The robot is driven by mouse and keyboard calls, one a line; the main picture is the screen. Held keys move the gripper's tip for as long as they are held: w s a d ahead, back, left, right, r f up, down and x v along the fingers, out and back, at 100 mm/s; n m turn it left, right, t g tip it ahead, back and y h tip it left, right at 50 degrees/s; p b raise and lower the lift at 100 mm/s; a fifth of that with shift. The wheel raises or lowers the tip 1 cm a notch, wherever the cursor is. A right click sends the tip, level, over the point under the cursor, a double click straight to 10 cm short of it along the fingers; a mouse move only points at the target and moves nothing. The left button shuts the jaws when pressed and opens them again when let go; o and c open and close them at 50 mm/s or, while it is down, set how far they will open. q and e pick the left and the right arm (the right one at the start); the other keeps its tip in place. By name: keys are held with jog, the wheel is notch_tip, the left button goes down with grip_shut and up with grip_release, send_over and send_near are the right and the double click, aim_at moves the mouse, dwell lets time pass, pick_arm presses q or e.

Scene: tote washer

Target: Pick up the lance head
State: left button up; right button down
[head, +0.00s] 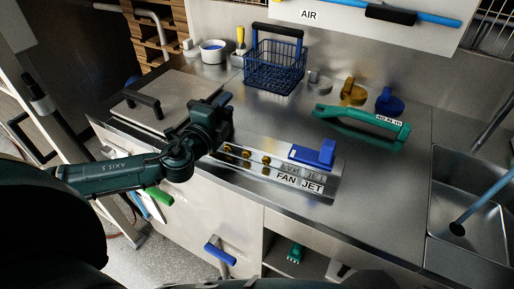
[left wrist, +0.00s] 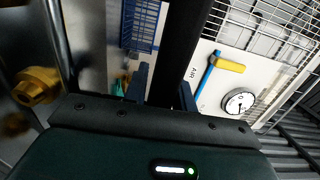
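I cannot tell for certain which item is the lance head. A metal rack labelled FAN JET (head: 300,184) on the counter holds several brass nozzles (head: 246,154), with a blue L-shaped piece (head: 315,154) at its right end. A brass piece also shows close at the left of the left wrist view (left wrist: 36,87). A green handled tool (head: 362,127) with a label lies behind the rack. My left gripper (head: 225,107) is above the counter at the rack's left end. In the left wrist view its fingers (left wrist: 163,93) are apart, with a dark bar behind them. My right gripper is not in view.
A blue wire basket (head: 274,66), a white bowl (head: 213,51) and grey, yellow and blue round-based pieces (head: 352,92) stand along the back. A lid with a black handle (head: 165,101) is at left. A sink (head: 474,205) is at right. Counter right of the rack is clear.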

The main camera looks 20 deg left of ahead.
pick_arm(q)
grip_shut()
dwell(0.9)
jog(key=shift+r, duration=0.25)
